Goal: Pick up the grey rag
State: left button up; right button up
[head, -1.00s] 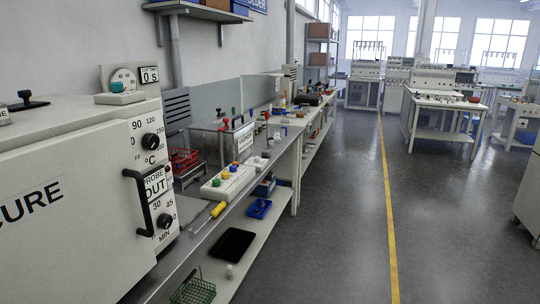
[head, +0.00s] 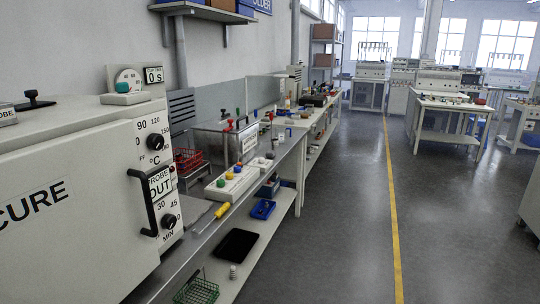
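I cannot make out a grey rag for certain. A flat greyish patch (head: 199,210) lies on the bench top beside the oven, partly hidden by the oven's front, and it is too small to tell whether it is cloth. Neither of my grippers is in the head view.
A large oven (head: 60,150) marked CURE fills the left. The long bench holds a yellow-handled tool (head: 216,218), a button box (head: 231,184) and a red basket (head: 187,160). Its lower shelf holds a black flat item (head: 237,244), a blue tray (head: 263,209) and a green basket (head: 196,291).

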aim_at(271, 154)
jog(key=i+l+u, duration=0.15)
jog(key=i, duration=0.4)
jog(key=i+l+u, duration=0.15)
jog(key=i+l, duration=0.3)
jog(key=i+l+u, duration=0.15)
jog(key=i+l, duration=0.25)
jog(key=i, duration=0.15)
